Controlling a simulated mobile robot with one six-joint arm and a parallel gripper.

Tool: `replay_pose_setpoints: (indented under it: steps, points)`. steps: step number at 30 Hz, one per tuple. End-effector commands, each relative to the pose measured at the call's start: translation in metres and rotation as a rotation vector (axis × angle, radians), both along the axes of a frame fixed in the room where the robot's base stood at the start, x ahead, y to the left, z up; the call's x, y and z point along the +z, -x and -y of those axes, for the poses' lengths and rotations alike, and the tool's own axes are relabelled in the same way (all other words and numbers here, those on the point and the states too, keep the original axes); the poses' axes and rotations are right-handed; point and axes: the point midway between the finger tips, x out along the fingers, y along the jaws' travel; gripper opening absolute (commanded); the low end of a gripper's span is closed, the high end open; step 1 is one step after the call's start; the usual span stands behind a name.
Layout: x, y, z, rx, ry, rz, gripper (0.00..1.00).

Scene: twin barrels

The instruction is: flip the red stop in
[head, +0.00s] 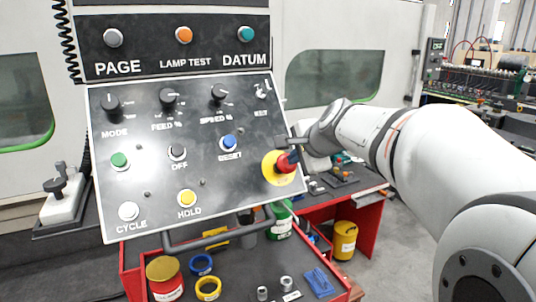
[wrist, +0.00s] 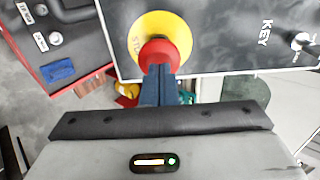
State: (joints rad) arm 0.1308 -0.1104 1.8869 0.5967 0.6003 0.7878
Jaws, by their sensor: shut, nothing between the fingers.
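The red stop (head: 286,163) is a round red mushroom button on a yellow disc (head: 270,170) at the lower right of the tilted control panel (head: 150,190). In the wrist view the red stop (wrist: 160,53) sits in the middle of the yellow disc. My gripper (head: 296,155) is at the red stop, coming from the right. In the wrist view my gripper's fingers (wrist: 158,72) are together and empty, their tips at the lower edge of the red stop and overlapping it. I cannot tell whether they touch it.
The panel also carries a green button (head: 119,160), a blue reset button (head: 229,142), a yellow hold button (head: 187,198) and several knobs. A handle bar (head: 215,238) runs below. A red-edged bench (head: 330,208) with tins and tape rolls stands under the panel.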

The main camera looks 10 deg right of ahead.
Motion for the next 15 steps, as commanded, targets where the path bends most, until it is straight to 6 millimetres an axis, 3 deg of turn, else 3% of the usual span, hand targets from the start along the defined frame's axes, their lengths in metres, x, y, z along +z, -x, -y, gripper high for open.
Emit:
replay_pose_setpoints:
  steps: [15]
  points:
    - [-0.0084, -0.0095, -0.0034, 0.001, 0.0, 0.001, 0.0]
